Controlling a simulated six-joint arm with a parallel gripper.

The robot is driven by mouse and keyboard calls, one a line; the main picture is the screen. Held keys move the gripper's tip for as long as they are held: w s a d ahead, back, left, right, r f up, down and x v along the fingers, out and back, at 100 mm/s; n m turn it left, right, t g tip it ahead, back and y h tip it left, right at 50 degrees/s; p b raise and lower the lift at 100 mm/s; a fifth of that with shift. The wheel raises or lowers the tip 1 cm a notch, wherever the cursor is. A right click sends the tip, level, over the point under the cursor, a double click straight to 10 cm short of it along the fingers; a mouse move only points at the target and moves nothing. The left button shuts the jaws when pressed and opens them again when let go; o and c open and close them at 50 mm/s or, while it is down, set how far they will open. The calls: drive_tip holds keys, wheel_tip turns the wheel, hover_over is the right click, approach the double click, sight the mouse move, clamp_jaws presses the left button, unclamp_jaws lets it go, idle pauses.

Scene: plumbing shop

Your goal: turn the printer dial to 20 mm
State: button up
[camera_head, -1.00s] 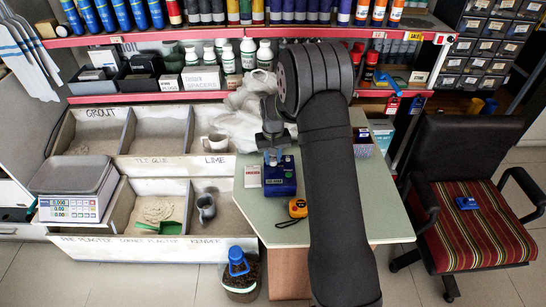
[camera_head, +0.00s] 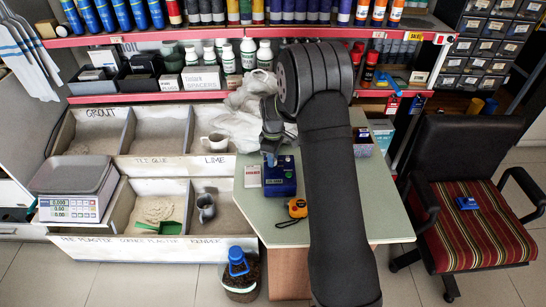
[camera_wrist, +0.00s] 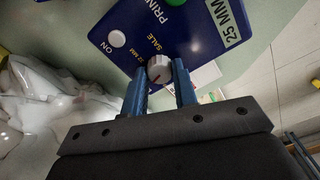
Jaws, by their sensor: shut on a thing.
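The blue printer (camera_head: 281,182) stands on the green table top, its top panel filling the upper middle of the wrist view (camera_wrist: 190,40). Its round grey-white dial (camera_wrist: 160,69) has a small red mark, and small lettering ending in "MM" is printed beside it. I cannot read which number the mark meets. In the head view my gripper (camera_head: 271,153) is over the printer's back edge and the dial is hidden.
A white card box (camera_head: 252,176) stands close left of the printer. An orange tape measure (camera_head: 297,208) lies in front of it. A crumpled white bag (camera_head: 236,128) lies behind and left. The green table (camera_head: 370,215) is bare at front right.

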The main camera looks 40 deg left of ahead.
drive_tip(key=n, duration=0.4)
drive_tip(key=shift+n, duration=0.3)
drive_tip(key=n, duration=0.4)
drive_tip(key=shift+n, duration=0.3)
drive_tip(key=o, duration=1)
wheel_tip(320, 180, up, 17)
drive_tip(key=shift+r, duration=0.2)
